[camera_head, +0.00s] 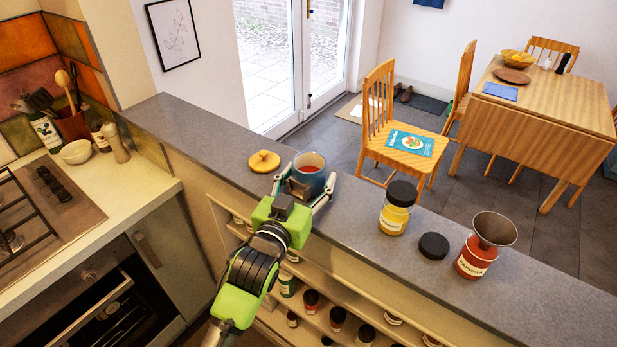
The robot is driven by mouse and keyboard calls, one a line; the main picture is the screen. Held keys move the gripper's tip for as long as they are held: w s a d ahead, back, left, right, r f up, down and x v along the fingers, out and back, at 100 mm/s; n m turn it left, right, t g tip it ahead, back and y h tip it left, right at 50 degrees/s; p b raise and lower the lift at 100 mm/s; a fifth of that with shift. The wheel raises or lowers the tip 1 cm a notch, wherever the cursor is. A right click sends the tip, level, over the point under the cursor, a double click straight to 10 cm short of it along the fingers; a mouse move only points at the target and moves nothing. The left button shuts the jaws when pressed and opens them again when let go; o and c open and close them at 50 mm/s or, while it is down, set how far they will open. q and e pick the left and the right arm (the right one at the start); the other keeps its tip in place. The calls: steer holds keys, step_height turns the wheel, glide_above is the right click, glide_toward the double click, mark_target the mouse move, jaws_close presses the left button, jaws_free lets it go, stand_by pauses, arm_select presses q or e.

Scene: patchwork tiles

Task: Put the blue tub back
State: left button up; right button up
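The blue tub (317,180) is at the grey counter top, left of the middle of the head view. It is upright and open on top, with red contents inside. My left gripper (310,178) reaches it from the front, with one finger on each side of the tub. The fingers lie close to its walls; I cannot tell whether they press on it. The tub's lower front is partly hidden by the gripper, so contact with the counter is unclear. A round yellow lid (264,161) with a knob lies just left of it. My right gripper is not in view.
A yellow jar with a black lid (397,207), a loose black lid (433,246) and a red jar with a funnel (476,256) stand to the right on the counter (540,290). Shelves below hold several small jars (311,301). The counter's far left is clear.

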arm_select(q)
steer(key=shift+r, duration=0.1)
steer(key=shift+s+r, duration=0.1)
steer(key=b+v, duration=0.2)
steer(key=v, duration=1)
steer(key=shift+b, duration=0.3)
